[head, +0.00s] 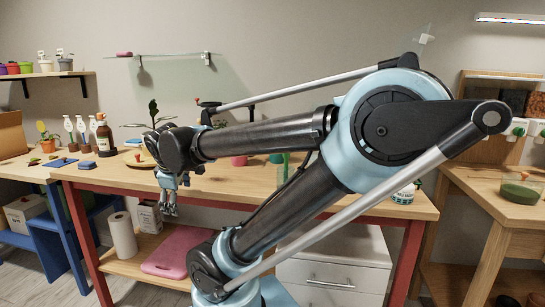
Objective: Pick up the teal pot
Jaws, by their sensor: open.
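A small teal pot (276,158) shows on the red-legged wooden table, mostly hidden behind my arm. A pink pot (239,160) stands to its left, also partly covered by the arm. My gripper (169,210) hangs pointing down in front of the table's front edge, left of the teal pot and well apart from it. Its fingers are open, and I see nothing between them.
The wooden table (110,178) has a plant on a plate behind my gripper and a white-labelled jar (404,195) at right. A paper roll (122,235) and pink board (166,256) are on the lower shelf. Brown bottles (104,137) stand on the left bench.

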